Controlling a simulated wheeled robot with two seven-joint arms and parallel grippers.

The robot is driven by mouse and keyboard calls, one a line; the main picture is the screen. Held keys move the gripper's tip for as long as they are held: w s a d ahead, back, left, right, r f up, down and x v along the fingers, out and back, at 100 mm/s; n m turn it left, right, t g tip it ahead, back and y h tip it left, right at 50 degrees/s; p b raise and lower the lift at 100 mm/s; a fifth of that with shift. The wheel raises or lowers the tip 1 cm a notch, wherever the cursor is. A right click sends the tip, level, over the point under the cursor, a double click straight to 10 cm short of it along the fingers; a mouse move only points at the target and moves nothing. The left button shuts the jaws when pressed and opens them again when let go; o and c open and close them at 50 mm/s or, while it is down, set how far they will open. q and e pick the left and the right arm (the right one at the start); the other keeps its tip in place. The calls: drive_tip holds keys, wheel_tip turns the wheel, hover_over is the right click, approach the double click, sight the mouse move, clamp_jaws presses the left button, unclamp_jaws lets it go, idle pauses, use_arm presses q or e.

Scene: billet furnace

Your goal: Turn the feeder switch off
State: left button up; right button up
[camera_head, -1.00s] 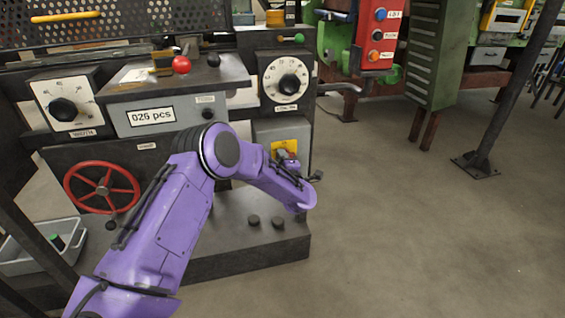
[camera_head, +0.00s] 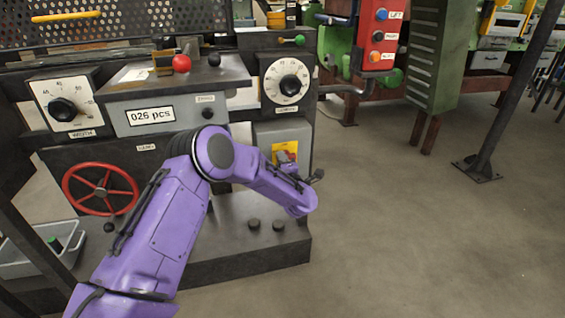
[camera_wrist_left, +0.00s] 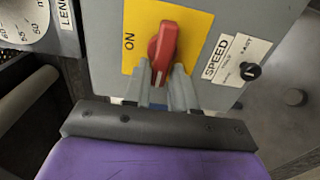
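The feeder switch is a red rotary handle (camera_wrist_left: 163,50) on a yellow plate (camera_wrist_left: 200,22) on a grey box. In the left wrist view the handle runs roughly up and down, tilted slightly, with the word ON to its left. My left gripper (camera_wrist_left: 164,72) is at the handle's lower end, one finger on either side. Whether the fingers press on it is not clear. In the head view the yellow plate (camera_head: 284,149) shows behind my purple left arm; the handle and left gripper (camera_head: 290,165) are largely hidden. My right gripper is not in view.
A SPEED knob (camera_wrist_left: 250,71) is on the same box, right of the plate. In the head view, a dial (camera_head: 289,85) is above the box, a red handwheel (camera_head: 100,188) is at left, and a dark base (camera_head: 245,240) is below. Floor at right is open.

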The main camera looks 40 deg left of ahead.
use_arm(q)
drive_tip(key=shift+o, duration=0.9)
drive_tip(key=v, duration=1)
drive_tip(key=shift+s+d+p, duration=0.15)
drive_tip(key=shift+s+p, duration=0.05)
drive_tip(key=shift+p, duration=0.15)
